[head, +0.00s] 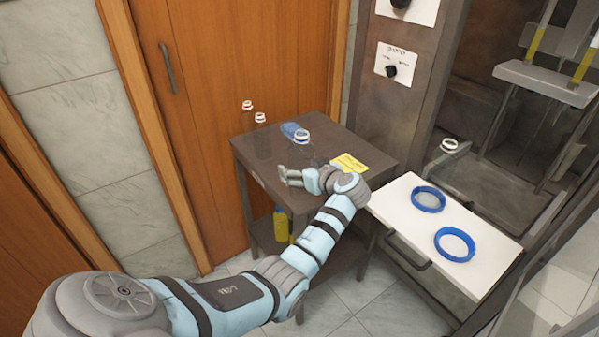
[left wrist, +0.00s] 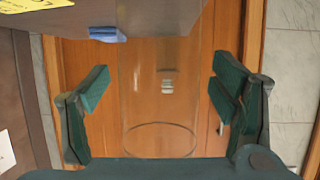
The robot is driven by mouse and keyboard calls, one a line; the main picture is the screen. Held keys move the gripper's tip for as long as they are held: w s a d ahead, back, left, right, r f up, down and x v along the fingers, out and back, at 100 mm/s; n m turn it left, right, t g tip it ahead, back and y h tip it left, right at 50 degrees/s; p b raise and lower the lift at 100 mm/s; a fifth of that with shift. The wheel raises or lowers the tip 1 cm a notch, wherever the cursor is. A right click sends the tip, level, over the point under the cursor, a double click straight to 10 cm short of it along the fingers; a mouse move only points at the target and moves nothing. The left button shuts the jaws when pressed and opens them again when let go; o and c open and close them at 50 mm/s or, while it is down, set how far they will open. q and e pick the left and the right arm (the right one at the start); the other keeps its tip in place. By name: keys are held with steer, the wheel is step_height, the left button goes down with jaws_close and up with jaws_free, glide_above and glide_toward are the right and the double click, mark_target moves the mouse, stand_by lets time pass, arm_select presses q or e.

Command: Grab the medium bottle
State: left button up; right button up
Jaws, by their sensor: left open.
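A third bottle (head: 301,137) stands nearer the middle, behind my left gripper (head: 287,178). I cannot tell for sure which is the medium one. In the left wrist view, the open jaws of my left gripper (left wrist: 160,108) frame a clear cylinder (left wrist: 160,75), with a gap on each side. My right gripper is not in view.
A blue item (head: 289,129) and a yellow note (head: 348,163) lie on the table. A yellow bottle (head: 281,224) is on its lower shelf. A white board (head: 400,194) with two blue rings (head: 429,199) is at the right. A wooden door (head: 225,60) rises behind.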

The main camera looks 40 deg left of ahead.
arm_select(q)
steer(key=shift+w+a+f, duration=0.2)
steer(key=shift+a+f, duration=0.1)
steer(key=shift+a, duration=0.1)
steer(key=shift+d+r, duration=0.15)
steer(key=c, duration=1.1)
steer(key=shift+o, duration=0.2)
steer(key=shift+r, duration=0.1)
